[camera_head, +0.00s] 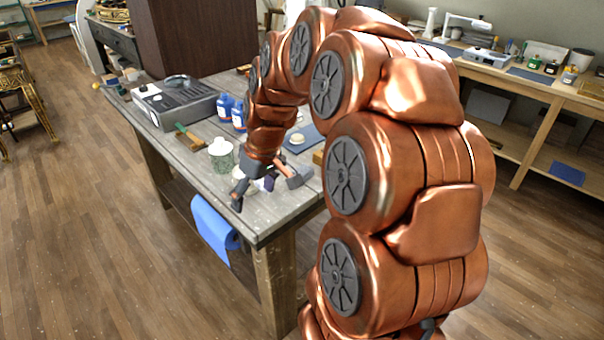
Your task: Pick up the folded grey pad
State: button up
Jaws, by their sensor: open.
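My copper arm reaches over the grey wooden workbench (285,212), and my gripper (266,190) is low near its front right corner. Its dark fingers are spread apart, so it is open. A small bluish-grey and white patch (265,183) shows between the fingers. I cannot tell whether it is the folded grey pad or part of my gripper. No other folded grey pad can be made out, and my arm hides part of the bench top.
Blue bottles (231,111), a green-ended brush (189,137) and a grey machine (176,104) stand farther back. A blue mat (306,135) lies behind my wrist. A blue roll (214,226) hangs below the front edge.

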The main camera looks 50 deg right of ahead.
jog(key=w+d+f+t, duration=0.1)
jog(key=w+d, duration=0.1)
jog(key=d, duration=0.5)
jog(key=w+d+t, duration=0.1)
jog(key=w+d, duration=0.1)
jog(key=d, duration=0.5)
jog(key=h, duration=0.1)
send_near(304, 170)
notch_tip(304, 170, down, 2)
jog(key=shift+w+a+f+m, duration=0.15)
jog(key=shift+w+f+m, duration=0.05)
jog(key=shift+f+m, duration=0.1)
jog(key=shift+t, duration=0.3)
jog(key=shift+p+x, duration=1.8)
jog(key=shift+x, duration=1.85)
jog(key=shift+w, duration=0.1)
jog(key=shift+c, duration=0.2)
jog(key=c, duration=0.9)
